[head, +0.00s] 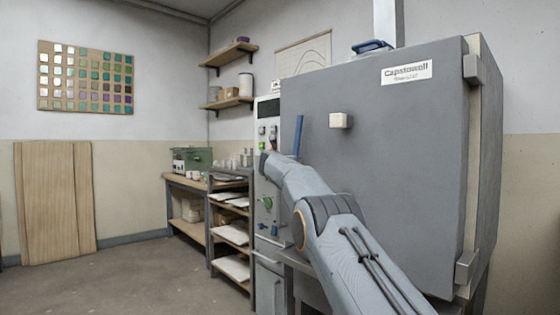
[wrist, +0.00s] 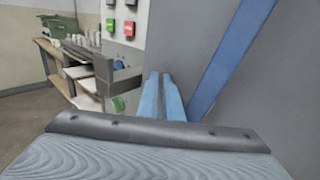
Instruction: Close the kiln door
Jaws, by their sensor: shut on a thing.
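The kiln door (head: 385,120) is a large grey slab with a white label, filling the right of the head view. It looks close to the kiln front; I cannot tell whether a gap is left. Its blue handle (head: 299,135) is a bar near the left edge, its lower part hidden behind my arm. In the wrist view the handle (wrist: 232,60) slants down to the right of my gripper (wrist: 161,76). My gripper is mostly hidden by the arm in the head view.
The kiln's control panel (head: 266,130) with red and green buttons stands left of the door. Left of it are a shelf rack (head: 231,235) and a bench with a green box (head: 192,160). The floor (head: 130,280) at the front left is clear.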

